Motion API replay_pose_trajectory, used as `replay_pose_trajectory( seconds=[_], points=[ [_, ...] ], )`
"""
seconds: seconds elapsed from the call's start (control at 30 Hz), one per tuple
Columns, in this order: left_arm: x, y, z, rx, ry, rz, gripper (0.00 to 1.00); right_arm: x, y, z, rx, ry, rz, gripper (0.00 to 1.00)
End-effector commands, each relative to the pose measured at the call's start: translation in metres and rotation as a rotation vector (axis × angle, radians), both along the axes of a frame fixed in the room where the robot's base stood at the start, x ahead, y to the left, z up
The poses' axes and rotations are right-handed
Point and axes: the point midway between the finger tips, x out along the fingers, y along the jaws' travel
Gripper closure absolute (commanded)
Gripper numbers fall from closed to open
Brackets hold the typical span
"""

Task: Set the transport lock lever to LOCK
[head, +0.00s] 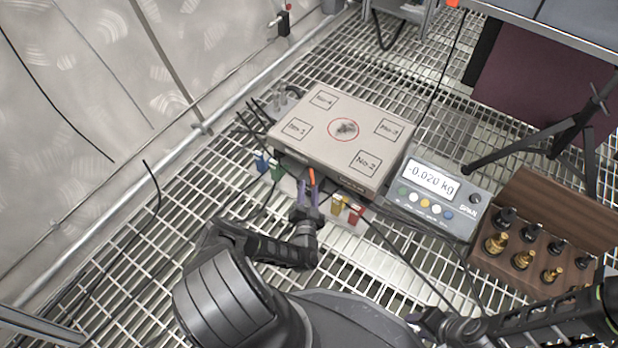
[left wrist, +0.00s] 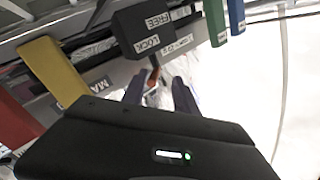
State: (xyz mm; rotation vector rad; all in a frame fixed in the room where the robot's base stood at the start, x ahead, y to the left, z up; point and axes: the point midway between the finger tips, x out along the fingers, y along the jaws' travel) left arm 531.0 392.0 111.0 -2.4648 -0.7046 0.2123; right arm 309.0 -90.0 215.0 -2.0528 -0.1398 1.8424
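The transport lock lever (head: 312,176) is a small orange handle at the front edge of the square weighing platform (head: 335,115). In the left wrist view the orange lever (left wrist: 153,80) shows below a dark block (left wrist: 130,30) with FREE and LOCK labels. My left gripper (head: 309,190) is open, its two purple-grey fingers apart on either side of the lever; contact cannot be told. The fingers partly hide the lever, and which label it points to is unclear. My right gripper (head: 428,320) is low at the right, small and dark; its fingers are unclear.
Blue and green tabs (head: 270,166) stand left of the lever, yellow and red tabs (head: 346,209) right of it. A scale display (head: 433,198) reads -0.020 kg. A wooden box of brass weights (head: 530,240) and a tripod (head: 560,135) stand right. Cables cross the grating.

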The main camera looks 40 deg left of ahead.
Motion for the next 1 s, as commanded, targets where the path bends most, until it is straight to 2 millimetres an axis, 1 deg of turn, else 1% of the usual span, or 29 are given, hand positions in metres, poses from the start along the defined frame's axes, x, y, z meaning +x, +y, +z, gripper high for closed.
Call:
replay_pose_trajectory(
  seconds=[0.03,0.07,0.1,0.23,0.57,0.67,0.77,0.83,0.97,1.0],
  points=[
    [-0.009,-0.004,0.005,-0.005,0.002,0.006,0.65,-0.001,0.0,0.012,0.0,0.002,0.002,0.64],
    [-0.013,-0.006,-0.001,-0.006,0.002,0.004,0.65,-0.001,0.0,0.004,0.0,0.001,0.001,0.64],
    [-0.017,-0.009,-0.003,-0.005,0.003,0.003,0.65,0.0,0.0,0.002,0.0,0.001,0.001,0.64],
    [-0.025,-0.015,-0.001,-0.002,0.0,0.002,0.65,0.0,0.0,0.001,-0.001,0.0,0.0,0.64],
    [-0.027,-0.018,0.001,0.0,-0.003,-0.002,0.65,0.0,0.0,0.001,0.0,-0.001,0.0,0.64],
    [-0.024,-0.021,0.002,-0.001,-0.005,-0.009,0.65,0.0,0.0,0.001,0.0,-0.001,0.0,0.64],
    [-0.013,-0.028,0.012,0.011,-0.019,-0.036,0.65,0.0,0.0,0.003,0.0,-0.001,0.0,0.64],
    [0.002,-0.03,0.026,0.041,-0.035,-0.074,0.65,0.001,0.0,0.004,0.0,-0.002,-0.001,0.64],
    [0.037,-0.044,0.064,0.131,-0.068,-0.198,0.65,0.001,-0.001,0.009,-0.001,-0.001,-0.002,0.64],
    [0.048,-0.049,0.076,0.158,-0.073,-0.239,0.65,0.001,-0.001,0.01,0.0,-0.002,-0.002,0.64]
  ],
)
